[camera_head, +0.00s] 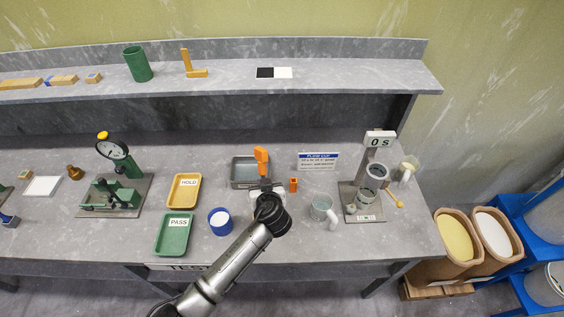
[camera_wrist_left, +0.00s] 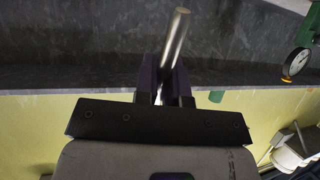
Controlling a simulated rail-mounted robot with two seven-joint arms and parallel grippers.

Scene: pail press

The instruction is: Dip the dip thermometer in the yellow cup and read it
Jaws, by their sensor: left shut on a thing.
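My left gripper (camera_head: 265,189) is over the middle of the bench, beside the grey tray. It is shut on the dip thermometer, whose orange head (camera_head: 261,157) rises just beyond the fingers. In the left wrist view a bare steel rod (camera_wrist_left: 175,42) runs between the fingers (camera_wrist_left: 166,84) and sticks out past them. The rod's tip is hidden in the head view. My right gripper is out of view.
A blue-rimmed cup (camera_head: 220,221) and yellow (camera_head: 184,204) and green trays (camera_head: 174,244) lie left. A stand with a display (camera_head: 380,139) is right. A shelf (camera_head: 220,75) runs behind.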

